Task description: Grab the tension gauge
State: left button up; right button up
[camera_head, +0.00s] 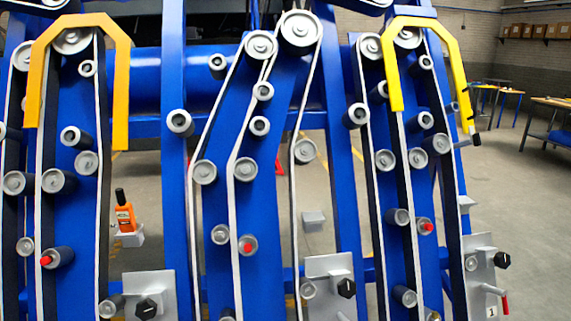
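No object in view is clearly marked as the tension gauge. A small orange object with a black top (124,212) stands upright on a light grey bracket (130,237) at the left, between two blue frame posts. It looks like a bottle or a hand-held device, and I cannot tell which. A small black and yellow item (467,108) is by the lower end of the right yellow guard, and its kind is unclear. Neither of my grippers is in view.
The blue harvester chassis (174,200) fills most of the view with grey rollers and belts. An orange-yellow guard (122,90) arches at upper left, a yellow guard (392,70) at upper right. A workbench (550,102) stands at far right. Open floor (530,220) lies right of the chassis.

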aim_at(124, 211)
jog(key=i+j, duration=0.15)
jog(key=j, duration=0.25)
jog(key=i+j+z, duration=0.1)
jog(key=j, duration=0.25)
jog(key=i+j, duration=0.15)
jog(key=j, duration=0.25)
